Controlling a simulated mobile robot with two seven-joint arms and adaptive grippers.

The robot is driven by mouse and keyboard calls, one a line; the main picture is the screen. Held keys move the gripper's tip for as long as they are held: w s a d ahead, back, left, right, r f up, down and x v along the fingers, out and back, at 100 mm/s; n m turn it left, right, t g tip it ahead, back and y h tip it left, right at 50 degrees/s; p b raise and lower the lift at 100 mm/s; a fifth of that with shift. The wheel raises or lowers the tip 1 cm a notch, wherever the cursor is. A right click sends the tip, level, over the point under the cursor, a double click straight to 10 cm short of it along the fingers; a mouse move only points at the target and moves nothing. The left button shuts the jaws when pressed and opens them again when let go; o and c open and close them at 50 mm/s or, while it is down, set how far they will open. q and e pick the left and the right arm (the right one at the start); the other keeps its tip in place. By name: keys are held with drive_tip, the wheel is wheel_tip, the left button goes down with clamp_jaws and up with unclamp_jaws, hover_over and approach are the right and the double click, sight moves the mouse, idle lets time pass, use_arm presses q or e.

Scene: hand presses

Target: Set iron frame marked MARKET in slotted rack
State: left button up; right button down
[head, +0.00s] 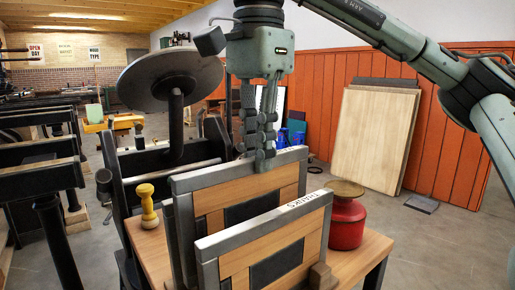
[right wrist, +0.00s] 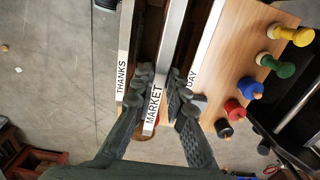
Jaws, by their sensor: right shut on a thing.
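My right gripper (head: 262,160) is shut on the top bar of an iron frame with wood blocks and a dark centre, the MARKET frame (head: 212,196). In the right wrist view the gripper (right wrist: 163,88) has its fingers either side of the bar labelled MARKET (right wrist: 154,103). The frame stands upright; its lower edge is hidden. The THANKS frame (head: 228,242) stands upright in front of it, roughly parallel. The DAY frame (right wrist: 205,45) is on the other side in the right wrist view. The slotted rack is mostly hidden by the frames. My left gripper is not in view.
The wooden tabletop (head: 366,258) carries a yellow-handled tool (head: 147,206) and a red pot (head: 346,222). Several coloured handles, including a green one (right wrist: 280,66), line up beside the DAY frame. A press with a round disc (head: 160,78) stands close behind.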

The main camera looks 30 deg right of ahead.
sight(258, 194)
idle(0.5)
drive_tip(key=shift+f, duration=0.1)
drive_tip(key=shift+f, duration=0.3)
drive_tip(key=shift+f+b, duration=0.35)
drive_tip(key=shift+b, duration=0.05)
drive_tip(key=shift+f, duration=0.3)
drive_tip(key=shift+f+b, duration=0.7)
drive_tip(key=shift+f, duration=0.4)
drive_tip(key=shift+f+b, duration=0.3)
drive_tip(key=shift+f, duration=0.2)
idle(0.3)
drive_tip(key=shift+s+f, duration=0.1)
drive_tip(key=shift+f, duration=0.25)
idle(0.8)
